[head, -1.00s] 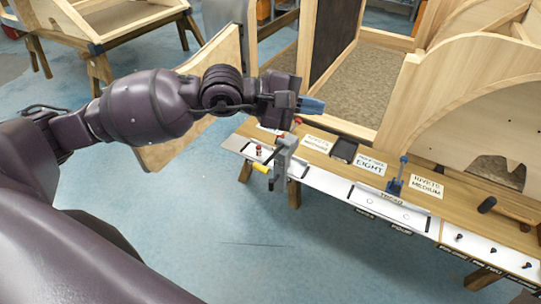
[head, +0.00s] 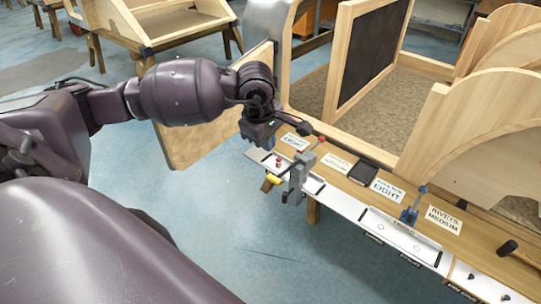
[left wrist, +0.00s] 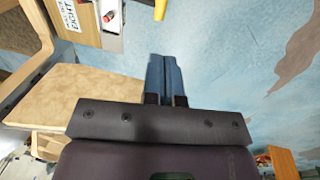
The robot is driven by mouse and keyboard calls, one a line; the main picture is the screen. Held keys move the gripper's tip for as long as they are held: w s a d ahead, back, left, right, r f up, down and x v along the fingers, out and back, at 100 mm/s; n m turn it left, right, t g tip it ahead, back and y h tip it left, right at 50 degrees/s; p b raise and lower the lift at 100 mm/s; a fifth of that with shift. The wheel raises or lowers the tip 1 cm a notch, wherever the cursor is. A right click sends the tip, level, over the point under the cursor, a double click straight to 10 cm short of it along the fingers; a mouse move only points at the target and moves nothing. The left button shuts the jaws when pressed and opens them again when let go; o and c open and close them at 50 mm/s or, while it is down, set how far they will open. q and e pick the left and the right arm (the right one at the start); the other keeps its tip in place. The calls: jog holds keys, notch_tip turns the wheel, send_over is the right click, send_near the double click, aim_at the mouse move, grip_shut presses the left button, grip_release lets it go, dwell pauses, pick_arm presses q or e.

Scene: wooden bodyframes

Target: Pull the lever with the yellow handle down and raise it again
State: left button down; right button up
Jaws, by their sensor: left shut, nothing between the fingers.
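The lever's yellow handle (head: 274,181) sticks out from the front edge of the workbench, beside a grey upright metal fixture (head: 298,172). A yellow end, probably this handle, shows at the top edge of the left wrist view (left wrist: 160,9). My left gripper (left wrist: 166,78) has its blue fingers together and empty. In the head view my left wrist is above and left of the handle, apart from it, and the fingers are mostly hidden. My right gripper is in neither view.
The wooden bench (head: 335,178) carries labels, a dark tray (head: 362,173), a blue clamp (head: 414,204) and a red-knobbed lever (head: 321,139). A wooden panel (head: 200,130) stands behind my left arm. The blue floor before the bench is clear.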

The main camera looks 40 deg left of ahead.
aim_at(274, 178)
pick_arm(q)
jog(key=f, duration=0.4)
jog(key=w+f+p, duration=0.1)
jog(key=f, duration=0.3)
jog(key=w+f, duration=0.1)
jog(key=f, duration=0.3)
jog(key=shift+w+d+f, duration=0.15)
jog(key=shift+w+f, duration=0.1)
jog(key=shift+f, duration=0.25)
